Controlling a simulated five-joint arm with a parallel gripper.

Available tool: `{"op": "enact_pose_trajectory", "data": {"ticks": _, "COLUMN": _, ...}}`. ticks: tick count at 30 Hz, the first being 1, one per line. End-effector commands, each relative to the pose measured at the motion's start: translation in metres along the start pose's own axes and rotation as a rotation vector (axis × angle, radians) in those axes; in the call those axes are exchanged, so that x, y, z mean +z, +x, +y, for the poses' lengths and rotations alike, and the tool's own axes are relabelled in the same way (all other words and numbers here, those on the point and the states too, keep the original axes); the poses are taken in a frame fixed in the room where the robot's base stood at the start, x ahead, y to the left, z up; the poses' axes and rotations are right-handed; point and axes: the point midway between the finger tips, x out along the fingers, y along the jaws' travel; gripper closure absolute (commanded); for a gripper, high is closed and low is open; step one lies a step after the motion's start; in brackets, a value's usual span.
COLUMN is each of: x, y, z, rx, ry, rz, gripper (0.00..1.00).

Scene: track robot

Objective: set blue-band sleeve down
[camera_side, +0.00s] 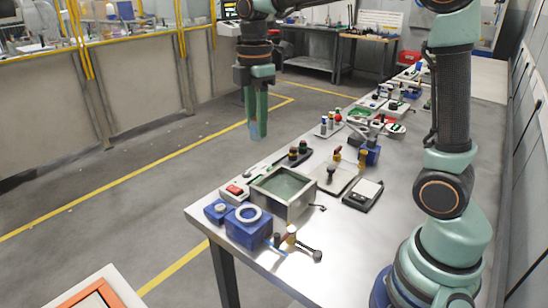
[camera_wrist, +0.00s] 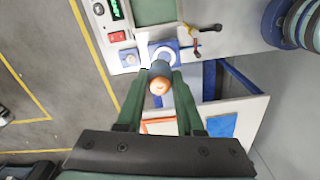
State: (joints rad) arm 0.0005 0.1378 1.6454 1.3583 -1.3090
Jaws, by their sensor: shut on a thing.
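My gripper (camera_side: 258,128) hangs high over the floor, left of the bench, with its two green fingers pointing down. In the wrist view my gripper (camera_wrist: 160,82) is shut on a short round piece, the blue-band sleeve (camera_wrist: 157,71), bluish-grey with a copper-orange end towards the camera. I cannot make out a separate blue band on it. In the side view the sleeve is mostly hidden by the fingers. A blue block (camera_side: 247,228) with a white ring on top stands at the bench's near corner; it also shows beyond the sleeve in the wrist view (camera_wrist: 183,60).
A metal bin (camera_side: 296,207) with a green floor stands behind the blue block. A red-button box (camera_side: 234,191) and a small blue box (camera_side: 216,212) stand left of it. A scale (camera_side: 363,196) and several small parts fill the bench further back. Bare bench (camera_side: 375,240) lies at right.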

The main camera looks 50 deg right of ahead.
Motion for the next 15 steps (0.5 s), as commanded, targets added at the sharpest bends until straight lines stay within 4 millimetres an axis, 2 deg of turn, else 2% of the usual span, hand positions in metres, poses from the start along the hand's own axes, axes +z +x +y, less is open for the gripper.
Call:
{"op": "enact_pose_trajectory", "data": {"ticks": 1, "x": -0.015, "y": -0.005, "z": -0.004, "rx": 0.003, "ry": -0.007, "rz": 0.001, "gripper": 1.00}}
{"op": "enact_pose_trajectory", "data": {"ticks": 3, "x": -0.028, "y": -0.009, "z": -0.010, "rx": 0.002, "ry": -0.004, "rz": 0.001, "gripper": 1.00}}
{"op": "enact_pose_trajectory", "data": {"ticks": 8, "x": -0.043, "y": -0.007, "z": -0.016, "rx": -0.002, "ry": 0.000, "rz": -0.001, "gripper": 1.00}}
{"op": "enact_pose_trajectory", "data": {"ticks": 11, "x": -0.043, "y": 0.009, "z": -0.017, "rx": -0.004, "ry": 0.003, "rz": -0.002, "gripper": 1.00}}
{"op": "enact_pose_trajectory", "data": {"ticks": 15, "x": -0.042, "y": 0.044, "z": -0.018, "rx": -0.007, "ry": 0.003, "rz": -0.003, "gripper": 1.00}}
